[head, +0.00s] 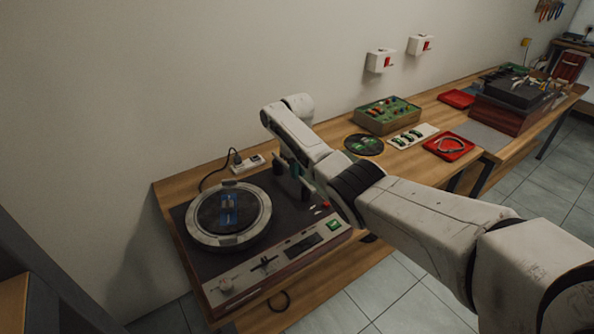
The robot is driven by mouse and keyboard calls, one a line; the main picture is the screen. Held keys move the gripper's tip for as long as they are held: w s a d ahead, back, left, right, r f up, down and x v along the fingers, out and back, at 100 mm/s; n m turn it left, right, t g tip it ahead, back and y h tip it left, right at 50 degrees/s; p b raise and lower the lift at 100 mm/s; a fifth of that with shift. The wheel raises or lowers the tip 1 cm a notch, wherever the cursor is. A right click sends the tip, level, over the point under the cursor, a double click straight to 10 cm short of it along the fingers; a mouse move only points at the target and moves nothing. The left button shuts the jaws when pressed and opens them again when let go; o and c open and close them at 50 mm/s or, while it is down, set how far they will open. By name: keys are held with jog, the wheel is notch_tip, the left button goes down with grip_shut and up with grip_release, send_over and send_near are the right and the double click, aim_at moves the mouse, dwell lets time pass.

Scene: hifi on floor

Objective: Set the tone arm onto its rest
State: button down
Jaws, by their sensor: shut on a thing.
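The turntable (262,262) is a dark deck with a wooden front, on the near left part of the bench. Its round silver-rimmed platter (201,243) carries a dark disc with a blue patch. My gripper (304,190) points down over the deck to the right of the platter, largely hidden by my white arm. It is shut on a thin part there, which I take to be the tone arm; its outline is too small and covered to make out. The rest cannot be told apart from the small dark and teal parts around the gripper.
A power strip (247,164) with a cable lies behind the turntable. The wall (150,90) stands close behind.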

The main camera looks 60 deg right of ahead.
jog(key=c, duration=1.1)
grip_release()
jog(key=shift+d, duration=0.1)
jog(key=shift+c, duration=0.2)
notch_tip(320, 180, up, 11)
jog(key=b, duration=0.1)
jog(key=shift+f, duration=0.15)
